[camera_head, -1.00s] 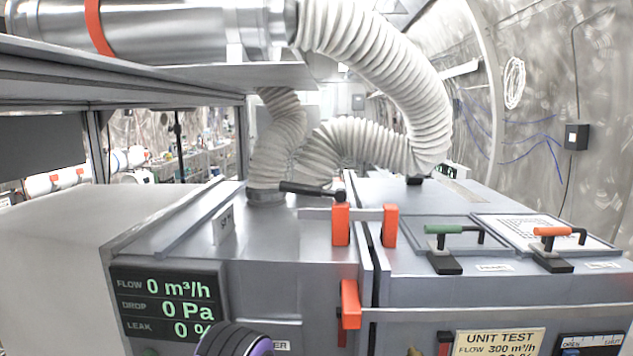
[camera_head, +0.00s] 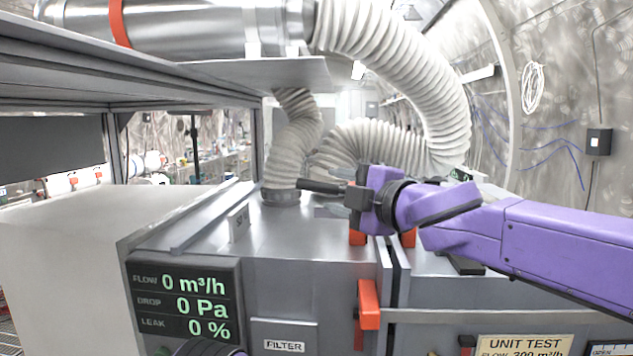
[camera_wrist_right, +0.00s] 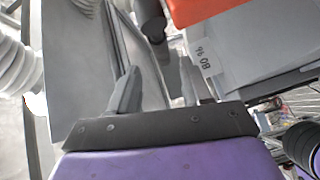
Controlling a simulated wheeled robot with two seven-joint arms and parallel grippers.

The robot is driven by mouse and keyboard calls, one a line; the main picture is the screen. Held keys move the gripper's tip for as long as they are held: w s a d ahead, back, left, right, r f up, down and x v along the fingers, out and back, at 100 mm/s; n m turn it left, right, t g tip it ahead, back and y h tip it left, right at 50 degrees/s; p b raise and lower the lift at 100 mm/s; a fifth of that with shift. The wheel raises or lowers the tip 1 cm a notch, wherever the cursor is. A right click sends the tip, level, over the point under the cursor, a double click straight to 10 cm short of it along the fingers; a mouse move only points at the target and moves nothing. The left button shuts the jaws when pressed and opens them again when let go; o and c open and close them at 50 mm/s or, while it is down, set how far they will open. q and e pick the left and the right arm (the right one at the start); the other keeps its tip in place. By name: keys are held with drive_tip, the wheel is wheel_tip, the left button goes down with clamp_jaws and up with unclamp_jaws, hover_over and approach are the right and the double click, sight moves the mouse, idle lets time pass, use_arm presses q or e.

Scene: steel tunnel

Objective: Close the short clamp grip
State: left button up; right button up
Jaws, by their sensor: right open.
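Orange clamp blocks are on the grey filter housing. One (camera_head: 357,238) is on top, partly behind my right gripper, another (camera_head: 408,238) is mostly hidden by my arm, and a third (camera_head: 368,304) is on the front edge by the seam. A black lever (camera_head: 322,187) lies near level, its right end meeting my gripper in the picture. I cannot tell which part is the short clamp grip. My right gripper (camera_head: 343,197) is open over the housing top. The right wrist view shows its spread fingers (camera_wrist_right: 158,85), a dark rod (camera_wrist_right: 150,20) beyond them and an orange part (camera_wrist_right: 205,10).
A white ribbed hose (camera_head: 405,70) arches above the housing and a second hose (camera_head: 293,145) rises from its top. A metal shelf (camera_head: 250,75) overhangs at left. A display panel (camera_head: 185,300) shows zero flow. My right arm covers the right-hand box.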

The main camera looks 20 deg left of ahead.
sight(319, 187)
drive_tip(key=p+x, duration=0.2)
drive_tip(key=x, duration=0.3)
drive_tip(key=shift+w+a, duration=0.1)
drive_tip(key=shift+a, duration=0.3)
drive_tip(key=shift+d+f, duration=0.1)
